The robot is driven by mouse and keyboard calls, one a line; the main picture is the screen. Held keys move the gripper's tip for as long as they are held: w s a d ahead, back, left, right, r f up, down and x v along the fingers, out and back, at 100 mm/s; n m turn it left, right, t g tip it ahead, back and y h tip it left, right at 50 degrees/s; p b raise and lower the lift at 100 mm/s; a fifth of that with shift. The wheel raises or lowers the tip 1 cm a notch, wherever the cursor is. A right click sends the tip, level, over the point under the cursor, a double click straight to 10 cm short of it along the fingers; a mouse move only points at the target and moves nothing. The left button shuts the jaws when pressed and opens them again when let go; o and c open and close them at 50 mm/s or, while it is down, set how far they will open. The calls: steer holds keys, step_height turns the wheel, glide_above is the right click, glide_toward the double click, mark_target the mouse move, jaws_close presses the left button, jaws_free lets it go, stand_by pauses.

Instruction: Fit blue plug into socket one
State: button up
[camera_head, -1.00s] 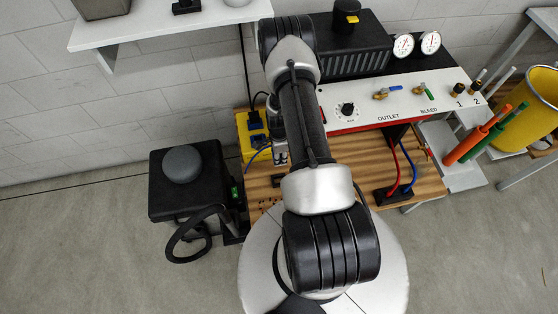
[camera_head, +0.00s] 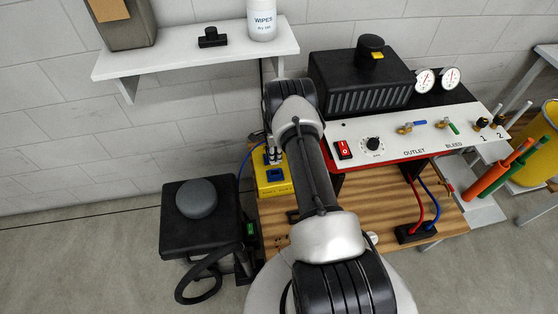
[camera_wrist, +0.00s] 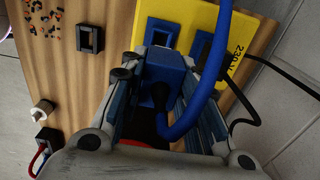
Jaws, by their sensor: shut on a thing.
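My gripper (camera_wrist: 168,62) is shut on the blue plug (camera_wrist: 165,78), with a finger on either side; a thick blue cable (camera_wrist: 218,60) runs from the plug. The yellow socket box (camera_wrist: 180,10) lies just beyond the plug in the wrist view, with two blue sockets, one at left (camera_wrist: 160,32) and one at right (camera_wrist: 200,48), the latter partly behind the cable. I cannot tell which is socket one, nor whether the plug touches a socket. In the head view my gripper (camera_head: 272,155) is at the yellow box (camera_head: 285,188), and one blue socket (camera_head: 276,175) shows clear.
The box stands on a wooden bench (camera_head: 385,205) beside the wall. Black cables (camera_wrist: 275,72) run at the box's right in the wrist view. A small black block (camera_wrist: 90,38) lies on the wood. A black stool-like unit (camera_head: 200,215) stands left; a shelf (camera_head: 200,60) hangs above.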

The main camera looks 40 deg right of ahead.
steer(key=shift+f+b, duration=1.5)
steer(key=shift+f, duration=1.35)
steer(key=shift+f, duration=1.6)
steer(key=shift+f, duration=0.3)
steer(key=o, duration=1.2)
steer(key=shift+f, duration=0.1)
